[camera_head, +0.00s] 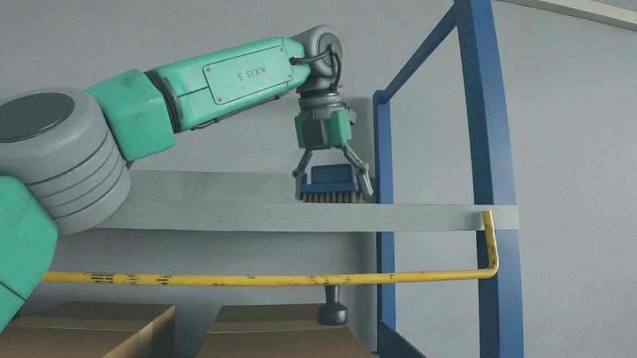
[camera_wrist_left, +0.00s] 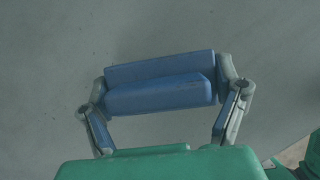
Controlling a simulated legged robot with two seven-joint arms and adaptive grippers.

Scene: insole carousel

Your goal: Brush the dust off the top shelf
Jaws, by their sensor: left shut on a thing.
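My left gripper (camera_head: 334,182) is shut on a brush (camera_head: 331,175) with a blue body and tan bristles pointing down. The brush is at the top shelf (camera_head: 230,215), a grey board, toward its right end; the shelf's front edge hides the bristle tips, so I cannot tell if they touch. In the left wrist view the blue brush (camera_wrist_left: 160,92) lies across between the two fingers of the gripper (camera_wrist_left: 166,112). Dust does not show clearly on the shelf. My right gripper is in neither view.
A yellow bar (camera_head: 260,281) runs below the shelf front and bends up at its right end. Blue rack posts (camera_head: 489,130) stand at the right. Cardboard boxes (camera_head: 270,340) sit below. A dark knob-ended part (camera_head: 332,312) hangs under the bar. A grey wall is behind.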

